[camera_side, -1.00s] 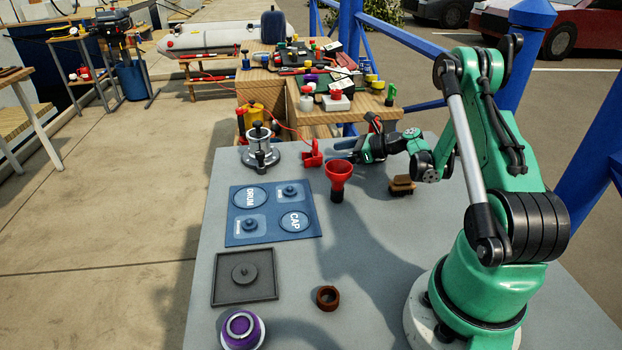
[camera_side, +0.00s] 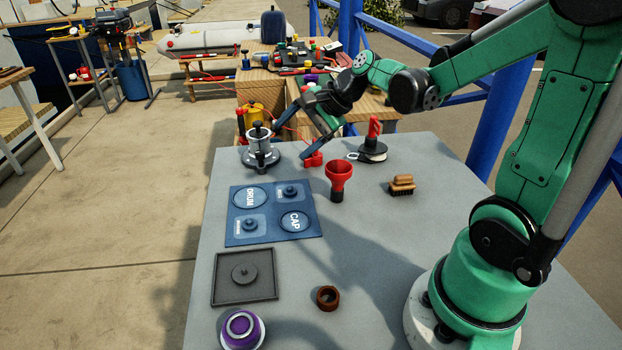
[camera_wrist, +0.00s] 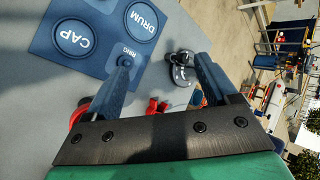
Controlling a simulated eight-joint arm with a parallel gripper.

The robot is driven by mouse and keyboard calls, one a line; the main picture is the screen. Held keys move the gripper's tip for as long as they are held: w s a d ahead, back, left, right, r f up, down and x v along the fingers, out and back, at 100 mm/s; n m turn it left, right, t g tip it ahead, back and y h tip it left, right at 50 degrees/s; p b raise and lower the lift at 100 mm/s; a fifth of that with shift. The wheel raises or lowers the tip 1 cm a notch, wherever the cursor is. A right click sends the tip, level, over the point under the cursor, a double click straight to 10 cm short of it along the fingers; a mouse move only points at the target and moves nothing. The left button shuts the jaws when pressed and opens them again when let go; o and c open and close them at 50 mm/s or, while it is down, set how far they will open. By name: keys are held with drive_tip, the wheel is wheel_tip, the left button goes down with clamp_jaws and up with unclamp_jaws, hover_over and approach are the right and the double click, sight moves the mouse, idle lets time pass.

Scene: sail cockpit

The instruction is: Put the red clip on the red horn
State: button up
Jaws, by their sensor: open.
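The red clip (camera_side: 313,160) is a small red piece near the table's far edge, by a thin red cord; it is partly covered by my fingers. In the wrist view the red clip (camera_wrist: 156,106) shows between my fingers, nearer the palm than the tips. The red horn (camera_side: 340,172) has a flared red mouth above a dark lower body and stands upright, right of and nearer than the clip. In the wrist view the red horn (camera_wrist: 76,115) is partly hidden by my left-hand finger. My gripper (camera_side: 290,141) is open, tilted down-left, and holds nothing.
A silver winch-like fitting (camera_side: 260,147) stands left of my fingers. A red-topped round black fitting (camera_side: 373,150) stands to the right. A brown brush (camera_side: 402,185), blue mat (camera_side: 273,212), dark tray (camera_side: 243,276), brown ring (camera_side: 327,298) and purple item (camera_side: 242,328) lie on the table.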

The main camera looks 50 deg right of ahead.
drive_tip(key=s+a+n+h, duration=0.1)
drive_tip(key=s+a+n, duration=0.2)
drive_tip(key=n, duration=0.5)
drive_tip(key=s+a+r+n+h, duration=0.1)
drive_tip(key=s+a+n, duration=0.3)
drive_tip(key=n, duration=0.4)
drive_tip(key=shift+s+a+g+h, duration=0.25)
drive_tip(key=shift+a+g+h, duration=0.15)
drive_tip(key=shift+a, duration=0.45)
drive_tip(key=shift+o, duration=0.5)
drive_tip(key=shift+s+a+n, duration=0.15)
drive_tip(key=shift+s+n, duration=0.15)
drive_tip(key=shift+n, duration=0.5)
